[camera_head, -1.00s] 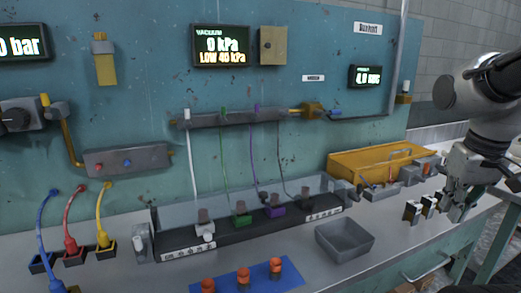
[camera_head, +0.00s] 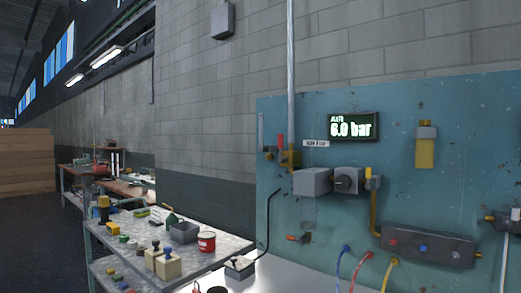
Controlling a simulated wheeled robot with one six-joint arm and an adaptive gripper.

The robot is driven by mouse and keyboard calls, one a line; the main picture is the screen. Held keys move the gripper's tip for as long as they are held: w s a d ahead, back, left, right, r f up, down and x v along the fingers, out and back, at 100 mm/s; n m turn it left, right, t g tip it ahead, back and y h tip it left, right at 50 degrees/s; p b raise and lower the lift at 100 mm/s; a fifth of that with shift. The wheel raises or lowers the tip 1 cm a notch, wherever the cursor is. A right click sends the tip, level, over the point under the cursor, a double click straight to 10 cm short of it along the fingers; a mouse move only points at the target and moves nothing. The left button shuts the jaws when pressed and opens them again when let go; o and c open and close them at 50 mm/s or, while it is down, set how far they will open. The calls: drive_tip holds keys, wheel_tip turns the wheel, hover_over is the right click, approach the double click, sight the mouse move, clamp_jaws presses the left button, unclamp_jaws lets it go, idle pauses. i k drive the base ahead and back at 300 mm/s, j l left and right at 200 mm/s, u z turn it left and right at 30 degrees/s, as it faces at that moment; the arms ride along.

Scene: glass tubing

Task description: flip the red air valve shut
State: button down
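The red air valve handle (camera_head: 281,141) stands upright at the left part of the teal panel (camera_head: 400,180). It sits at a brass valve body (camera_head: 291,160) on the pipe line, left of a grey regulator block (camera_head: 313,181) with a dark knob. The handle is small in the picture, and its exact joint to the body is unclear. The air display (camera_head: 354,126) above right reads 6.0 bar. My gripper is not in the current view, so its distance to the valve cannot be seen.
A grey vertical pipe (camera_head: 291,60) rises above the valve. A metal workbench (camera_head: 130,262) with several small parts, a red can (camera_head: 206,241) and grey bin (camera_head: 185,233) stands left of the panel. Floor at far left looks clear.

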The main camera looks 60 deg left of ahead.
sight(281, 160)
drive_tip(key=u, duration=1.9)
drive_tip(key=i+j+z, duration=0.15)
drive_tip(key=j, duration=0.25)
drive_tip(key=i+j+z, duration=0.15)
drive_tip(key=j, duration=0.3)
drive_tip(key=i+j+z, duration=0.2)
drive_tip(key=j, duration=0.25)
drive_tip(key=i+j+z, duration=0.15)
drive_tip(key=j, duration=0.3)
drive_tip(key=i+j+z, duration=0.15)
drive_tip(key=j, duration=0.35)
drive_tip(key=i+j+z, duration=0.15)
drive_tip(key=j, duration=0.35)
drive_tip(key=k, duration=0.05)
